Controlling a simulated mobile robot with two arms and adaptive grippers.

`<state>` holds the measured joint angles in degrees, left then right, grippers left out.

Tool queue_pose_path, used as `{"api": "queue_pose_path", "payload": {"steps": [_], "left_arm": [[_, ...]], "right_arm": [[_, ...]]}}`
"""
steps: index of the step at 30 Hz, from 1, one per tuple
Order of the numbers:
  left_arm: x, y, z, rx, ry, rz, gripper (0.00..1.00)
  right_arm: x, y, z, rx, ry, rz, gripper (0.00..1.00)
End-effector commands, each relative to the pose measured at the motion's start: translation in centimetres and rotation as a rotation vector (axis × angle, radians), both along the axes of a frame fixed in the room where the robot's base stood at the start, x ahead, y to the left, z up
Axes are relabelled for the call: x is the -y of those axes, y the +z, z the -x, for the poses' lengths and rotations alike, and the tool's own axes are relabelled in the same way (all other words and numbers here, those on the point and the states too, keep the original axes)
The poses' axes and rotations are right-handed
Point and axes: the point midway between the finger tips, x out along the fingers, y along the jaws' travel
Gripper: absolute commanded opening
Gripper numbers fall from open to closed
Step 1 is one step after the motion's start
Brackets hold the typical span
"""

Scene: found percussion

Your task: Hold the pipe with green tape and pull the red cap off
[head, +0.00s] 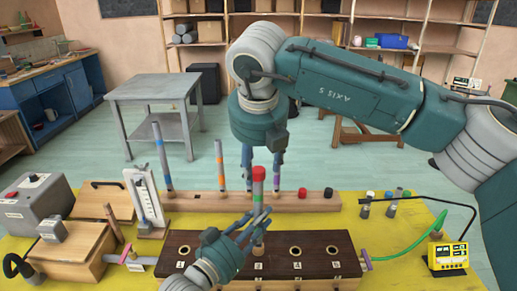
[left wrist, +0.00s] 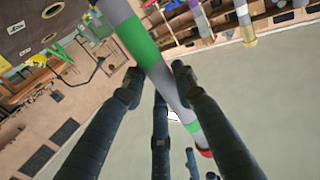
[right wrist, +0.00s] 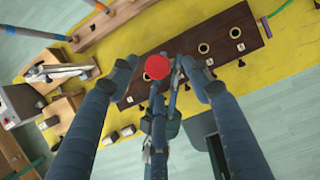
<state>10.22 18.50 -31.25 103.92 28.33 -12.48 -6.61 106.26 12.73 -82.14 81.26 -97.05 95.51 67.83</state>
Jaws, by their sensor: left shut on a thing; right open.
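The grey pipe with green tape (left wrist: 142,42) stands about upright over the dark numbered board (head: 207,241), with a red cap (head: 259,173) on its top end. My left gripper (head: 256,222) is shut on the pipe below the cap. The left wrist view shows green bands on the pipe and the cap (left wrist: 205,152) at its end. My right gripper (head: 262,158) points down from above, open, its fingers on both sides of the cap. In the right wrist view the cap (right wrist: 157,67) lies between the fingertips, and I see no clear contact. Whether the pipe's lower end sits in a hole is hidden.
Behind the board, a wooden rack (head: 205,200) holds other taped pipes, with a red and a black cap at its right. A measuring stand (head: 147,205) and wooden boxes are at left. Small bottles (head: 391,207) and a yellow meter (head: 448,254) are at right.

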Motion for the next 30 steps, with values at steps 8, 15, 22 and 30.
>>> {"api": "queue_pose_path", "payload": {"steps": [8,15,22,30], "left_arm": [[-0.1,0.0,0.0,0.001,0.001,0.0,0.0],[-0.1,0.0,0.0,0.001,0.001,0.0,0.0],[-0.1,0.0,-0.1,0.001,0.002,-0.001,0.0],[-0.2,0.0,-0.1,0.0,0.004,0.0,0.0]], "right_arm": [[0.0,-1.7,-0.7,0.0,0.0,-0.001,0.49],[0.0,-1.8,-0.8,0.0,0.0,-0.001,0.49],[0.1,-1.8,-0.7,-0.002,-0.002,0.001,0.09],[0.3,-1.8,-0.7,-0.005,-0.005,0.004,0.09]]}}
